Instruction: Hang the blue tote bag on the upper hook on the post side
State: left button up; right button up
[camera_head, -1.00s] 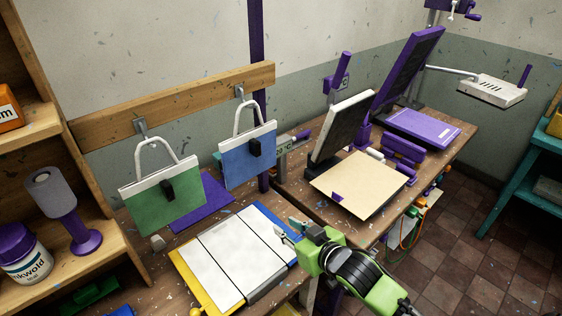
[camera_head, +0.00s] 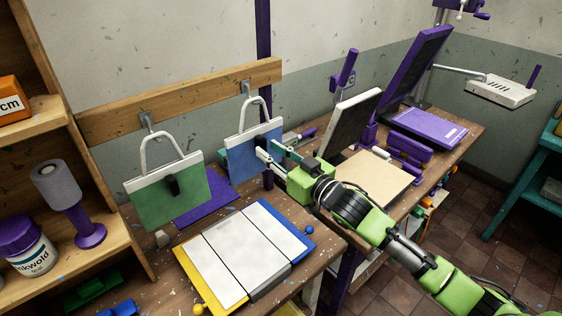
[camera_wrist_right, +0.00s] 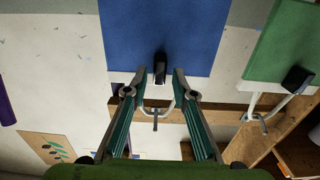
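The blue tote bag (camera_head: 240,160) has a white top band and a white loop handle. It hangs below the right hook (camera_head: 246,88) on the wooden rail, close to the purple post (camera_head: 263,40). In the right wrist view the bag (camera_wrist_right: 160,30) carries a black grip block (camera_wrist_right: 160,70), and its handle loop meets the hook (camera_wrist_right: 155,118). My right gripper (camera_head: 266,149) is open in front of the bag. In the wrist view its fingertips (camera_wrist_right: 159,76) stand on either side of the block, with gaps visible. My left gripper is out of view.
A green tote bag (camera_head: 170,198) hangs from the left hook (camera_head: 147,121). A white board with yellow and blue edges (camera_head: 235,250) lies on the bench below. A tilted screen frame (camera_head: 348,125) stands right of my gripper. Wooden shelves (camera_head: 110,240) are at left.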

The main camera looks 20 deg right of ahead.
jog(key=shift+x, duration=1.15)
jog(key=shift+w, duration=0.1)
grip_shut()
jog(key=shift+w+r, duration=0.1)
jog(key=shift+r, duration=0.1)
jog(key=s+p, duration=0.1)
jog(key=s+d+r+p, duration=0.1)
jog(key=s, duration=0.1)
jog(key=s+r+p, duration=0.1)
jog(key=shift+s+d+r+p, duration=0.15)
jog(key=shift+s+d+p, duration=0.15)
jog(key=shift+p, duration=0.05)
dwell(0.4)
dwell(0.4)
